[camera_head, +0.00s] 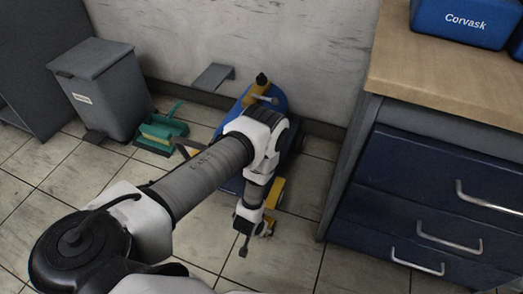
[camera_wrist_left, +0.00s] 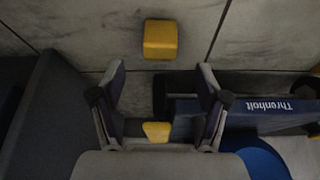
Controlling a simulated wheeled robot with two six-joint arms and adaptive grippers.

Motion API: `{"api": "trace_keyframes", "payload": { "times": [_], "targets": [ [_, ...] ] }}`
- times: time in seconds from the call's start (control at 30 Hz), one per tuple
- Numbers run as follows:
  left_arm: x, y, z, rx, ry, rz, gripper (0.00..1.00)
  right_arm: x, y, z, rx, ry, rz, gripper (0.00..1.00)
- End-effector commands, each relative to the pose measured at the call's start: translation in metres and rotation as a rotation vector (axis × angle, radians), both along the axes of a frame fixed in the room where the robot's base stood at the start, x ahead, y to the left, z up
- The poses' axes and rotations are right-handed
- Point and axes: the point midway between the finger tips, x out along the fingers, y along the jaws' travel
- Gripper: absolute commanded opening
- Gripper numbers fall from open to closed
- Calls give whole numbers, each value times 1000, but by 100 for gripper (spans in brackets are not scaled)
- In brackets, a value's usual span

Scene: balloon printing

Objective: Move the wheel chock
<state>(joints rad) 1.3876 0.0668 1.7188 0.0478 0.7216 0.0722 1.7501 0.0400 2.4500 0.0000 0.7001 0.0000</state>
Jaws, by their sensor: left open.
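A yellow block (camera_wrist_left: 160,40), which looks like the wheel chock, lies on the tiled floor just beyond my left fingertips in the left wrist view. My left gripper (camera_wrist_left: 162,70) is open and empty, its fingers spread on either side below the block. A second yellow piece (camera_wrist_left: 157,131) shows between the finger bases. In the head view my left gripper (camera_head: 255,241) points down near the floor, and yellow (camera_head: 277,191) shows beside the wrist. The arm hides much of this area. I cannot tell which yellow piece there is which. My right gripper is not in view.
A blue machine (camera_head: 272,98) stands by the wall, partly behind my arm; its blue side reads "Threnholt" (camera_wrist_left: 265,106) in the wrist view. A drawer cabinet (camera_head: 430,190) stands right. A grey bin (camera_head: 103,90) and green dustpan (camera_head: 161,132) stand left. Floor is open below the gripper.

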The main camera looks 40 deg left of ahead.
Motion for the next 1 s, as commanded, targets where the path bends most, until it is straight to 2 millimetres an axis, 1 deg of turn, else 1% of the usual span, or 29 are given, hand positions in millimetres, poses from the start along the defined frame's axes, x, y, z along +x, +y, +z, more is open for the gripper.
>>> {"api": "trace_keyframes", "payload": {
  "times": [0.03,0.3,0.4,0.53,0.8,0.83,0.87,0.9,0.97,1.0],
  "targets": [
    [2,0,-8,0,0,0,75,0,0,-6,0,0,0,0],
    [19,3,-51,1,-1,-1,75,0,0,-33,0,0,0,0],
    [24,4,-63,1,-1,-1,75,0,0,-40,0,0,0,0],
    [28,5,-69,0,-1,-1,75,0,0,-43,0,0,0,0],
    [28,5,-68,0,0,-1,75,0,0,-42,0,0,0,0],
    [28,5,-68,0,0,-1,68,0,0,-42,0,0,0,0],
    [28,5,-68,0,0,-1,57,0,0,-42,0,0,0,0],
    [28,5,-68,0,0,-1,43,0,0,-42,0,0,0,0],
    [28,5,-68,0,0,-1,22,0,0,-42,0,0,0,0],
    [28,5,-68,0,0,-1,8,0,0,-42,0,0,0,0]
  ]
}}
